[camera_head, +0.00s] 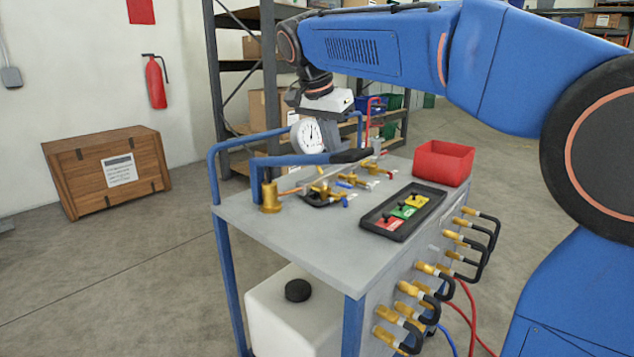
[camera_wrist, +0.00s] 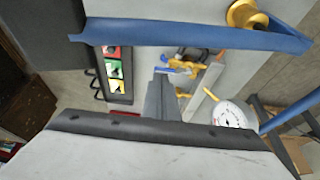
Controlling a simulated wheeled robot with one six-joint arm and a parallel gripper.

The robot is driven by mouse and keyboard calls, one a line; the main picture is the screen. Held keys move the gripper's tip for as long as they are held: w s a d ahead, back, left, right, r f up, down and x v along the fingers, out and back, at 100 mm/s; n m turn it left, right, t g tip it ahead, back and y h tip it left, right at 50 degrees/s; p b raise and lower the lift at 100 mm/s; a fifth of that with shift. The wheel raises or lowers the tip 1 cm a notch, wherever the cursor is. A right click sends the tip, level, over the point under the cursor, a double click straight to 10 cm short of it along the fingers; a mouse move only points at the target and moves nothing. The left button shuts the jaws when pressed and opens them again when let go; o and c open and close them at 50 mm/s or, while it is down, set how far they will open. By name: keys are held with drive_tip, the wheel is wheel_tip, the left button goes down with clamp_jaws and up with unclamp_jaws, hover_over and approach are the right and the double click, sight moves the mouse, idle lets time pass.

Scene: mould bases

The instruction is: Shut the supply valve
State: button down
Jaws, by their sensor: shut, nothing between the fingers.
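A large brass valve (camera_head: 270,197) stands at the left of the cart top. A long blue lever (camera_head: 295,160) with a black grip (camera_head: 352,155) reaches right from it over the cart. The wrist view shows the brass fitting (camera_wrist: 243,14) and the blue lever (camera_wrist: 190,34) crossing the top. My gripper (camera_wrist: 160,76) is shut and empty, its dark fingers beside the lever, with a gap between them in the picture. In the head view, the lever and grip partly hide the fingertips. Whether they touch is unclear. Which valve is the supply valve is not labelled legibly.
A white gauge (camera_head: 307,136) stands close behind the lever. Several small brass valves (camera_head: 322,188) sit on the cart top (camera_head: 290,235). A black tray (camera_head: 383,232) holds red, green and yellow tags. A red bin (camera_head: 444,164) stands at the far right corner.

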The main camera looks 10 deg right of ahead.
sight(343, 185)
drive_tip(key=shift+w+a+r, duration=0.15)
drive_tip(key=shift+w+a, duration=0.1)
drive_tip(key=shift+a, duration=0.3)
drive_tip(key=x, duration=1)
drive_tip(key=shift+d, duration=0.15)
